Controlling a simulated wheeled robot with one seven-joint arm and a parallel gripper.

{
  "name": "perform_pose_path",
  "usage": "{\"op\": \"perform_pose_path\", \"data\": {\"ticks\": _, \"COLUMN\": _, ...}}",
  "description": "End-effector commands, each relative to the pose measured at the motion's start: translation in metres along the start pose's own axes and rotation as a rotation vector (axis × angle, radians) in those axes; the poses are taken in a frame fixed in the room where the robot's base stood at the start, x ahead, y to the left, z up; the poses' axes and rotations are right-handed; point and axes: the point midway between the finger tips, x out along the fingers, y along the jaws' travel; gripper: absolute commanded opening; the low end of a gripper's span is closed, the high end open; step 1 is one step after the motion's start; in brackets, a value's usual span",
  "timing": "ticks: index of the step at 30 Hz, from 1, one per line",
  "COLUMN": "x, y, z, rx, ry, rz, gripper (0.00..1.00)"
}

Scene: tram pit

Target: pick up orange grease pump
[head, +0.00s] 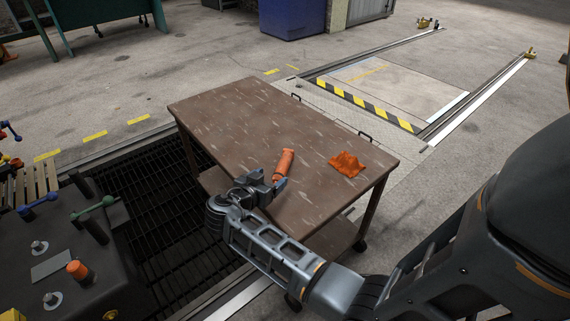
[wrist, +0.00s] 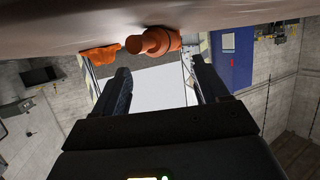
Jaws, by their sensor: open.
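The orange grease pump (head: 284,163) is a cylinder lying on the brown table (head: 235,120), near the table's near edge. In the wrist view the orange grease pump (wrist: 156,41) shows end-on at the top, beyond my fingertips. My gripper (head: 267,183) is at the near end of the pump, low by the tabletop. In the wrist view my gripper (wrist: 162,80) has its two fingers apart with nothing between them. I cannot tell whether a finger touches the pump.
A crumpled orange cloth (head: 347,164) lies on the table to the right of the pump; it also shows in the wrist view (wrist: 99,56). A dark console (head: 60,250) with levers stands at the left. A grated pit (head: 165,220) lies beside the table. The far tabletop is clear.

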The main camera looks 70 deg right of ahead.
Motion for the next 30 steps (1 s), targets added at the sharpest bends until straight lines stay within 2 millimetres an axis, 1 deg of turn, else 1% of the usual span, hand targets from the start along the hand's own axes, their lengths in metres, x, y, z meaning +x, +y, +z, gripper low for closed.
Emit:
{"op": "perform_pose_path", "data": {"ticks": 1, "x": 0.006, "y": 0.0, "z": -0.001, "rx": 0.001, "ry": 0.0, "rz": 0.002, "gripper": 0.74}}
{"op": "perform_pose_path", "data": {"ticks": 7, "x": 0.026, "y": -0.001, "z": -0.002, "rx": 0.002, "ry": 0.0, "rz": 0.002, "gripper": 0.74}}
{"op": "perform_pose_path", "data": {"ticks": 12, "x": 0.052, "y": -0.004, "z": -0.004, "rx": 0.002, "ry": 0.0, "rz": 0.003, "gripper": 0.74}}
{"op": "perform_pose_path", "data": {"ticks": 15, "x": 0.063, "y": -0.004, "z": -0.003, "rx": 0.001, "ry": 0.0, "rz": 0.001, "gripper": 0.74}}
{"op": "perform_pose_path", "data": {"ticks": 18, "x": 0.068, "y": -0.004, "z": -0.002, "rx": 0.0, "ry": -0.001, "rz": 0.0, "gripper": 0.74}}
{"op": "perform_pose_path", "data": {"ticks": 25, "x": 0.068, "y": -0.004, "z": -0.002, "rx": 0.0, "ry": -0.001, "rz": -0.001, "gripper": 0.73}}
{"op": "perform_pose_path", "data": {"ticks": 30, "x": 0.068, "y": -0.004, "z": -0.002, "rx": 0.0, "ry": -0.001, "rz": -0.001, "gripper": 0.56}}
